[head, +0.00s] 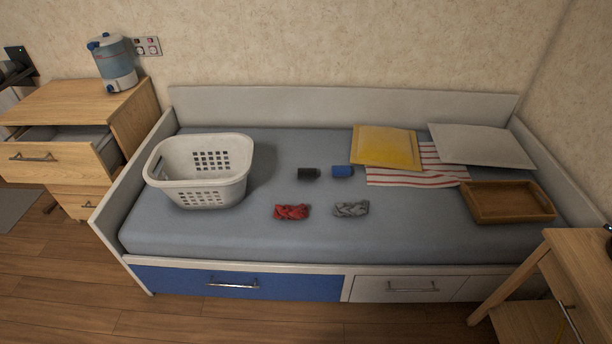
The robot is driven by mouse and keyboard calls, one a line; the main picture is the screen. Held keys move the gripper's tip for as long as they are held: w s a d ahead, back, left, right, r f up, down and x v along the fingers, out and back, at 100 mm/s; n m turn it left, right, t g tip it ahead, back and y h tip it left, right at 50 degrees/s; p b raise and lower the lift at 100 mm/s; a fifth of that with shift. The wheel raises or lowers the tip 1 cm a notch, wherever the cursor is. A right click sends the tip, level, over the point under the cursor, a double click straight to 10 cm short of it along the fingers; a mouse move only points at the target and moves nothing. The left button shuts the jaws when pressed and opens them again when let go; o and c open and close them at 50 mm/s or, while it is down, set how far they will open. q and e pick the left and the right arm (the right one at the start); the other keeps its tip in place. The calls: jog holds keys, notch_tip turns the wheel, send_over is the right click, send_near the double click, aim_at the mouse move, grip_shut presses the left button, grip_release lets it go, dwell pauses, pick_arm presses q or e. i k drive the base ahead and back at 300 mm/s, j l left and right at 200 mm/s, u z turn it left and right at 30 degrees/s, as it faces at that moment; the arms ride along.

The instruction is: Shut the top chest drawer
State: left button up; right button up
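The wooden chest (75,98) stands at the left, against the end of the bed. Its top drawer (68,163) is pulled out, and its grey inside shows behind the front panel. The drawer's metal bar handle (32,157) is on the front. A lower drawer (84,204) is partly hidden under the open one and looks shut. Neither of my grippers can be made out in the head view.
A water dispenser (113,64) stands on the chest. The bed (280,235) holds a white basket (200,192), a wooden tray (508,216), pillows and small items. A wooden table (580,255) is at the right. Floor (75,280) before the chest is clear. Dark shapes at both picture edges are unclear.

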aim_at(83, 155)
jog(key=u, duration=1.75)
jog(key=i+j+z, duration=0.35)
jog(key=i+j, duration=0.2)
jog(key=i, duration=0.4)
jog(key=i+j+z, duration=0.35)
jog(key=i+j, duration=0.45)
jog(key=i+j+z, duration=0.35)
jog(key=i+j, duration=0.5)
jog(key=j, duration=0.2)
